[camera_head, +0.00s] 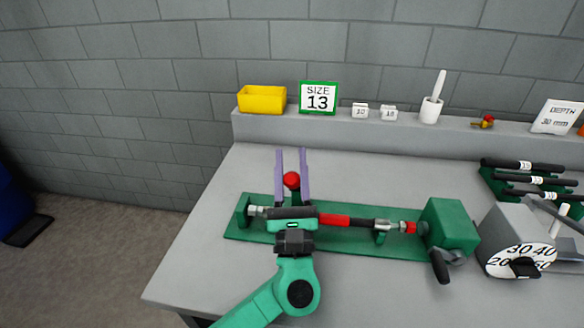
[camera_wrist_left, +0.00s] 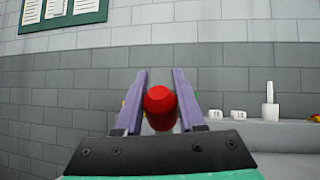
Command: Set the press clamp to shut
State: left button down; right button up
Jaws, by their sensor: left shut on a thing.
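A green press clamp base (camera_head: 340,243) lies on the grey bench, with a black and red rod (camera_head: 335,221) lying across it. A red ball knob (camera_head: 291,180) stands upright behind the rod's left part. My left gripper (camera_head: 291,168) has purple fingers on either side of the knob and is shut on it. In the left wrist view the red knob (camera_wrist_left: 160,102) fills the gap between the fingers. What carries the knob is hidden behind my gripper. A green block with a dark crank (camera_head: 440,265) sits at the base's right end. My right gripper is not in view.
A back ledge holds a yellow bin (camera_head: 262,99), a "SIZE 13" sign (camera_head: 318,98), two small white blocks and a white mortar-like cup (camera_head: 431,110). A dial box (camera_head: 520,255) and a rack of dark rods (camera_head: 530,180) stand at right. The bench's front left is clear.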

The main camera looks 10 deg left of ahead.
aim_at(292, 182)
pick_arm(q)
jog(key=c, duration=0.5)
grip_release()
jog(key=b+v, duration=0.1)
jog(key=v, duration=0.2)
jog(key=shift+w+f+b, duration=0.1)
jog(key=shift+f+b, duration=0.2)
jog(key=shift+b, duration=0.1)
jog(key=s+d+b, duration=0.1)
jog(key=s+d, duration=0.1)
jog(key=s, duration=1)
jog(key=shift+d+r+b, duration=0.15)
jog(key=shift+r+b, duration=0.15)
jog(key=shift+b, duration=0.05)
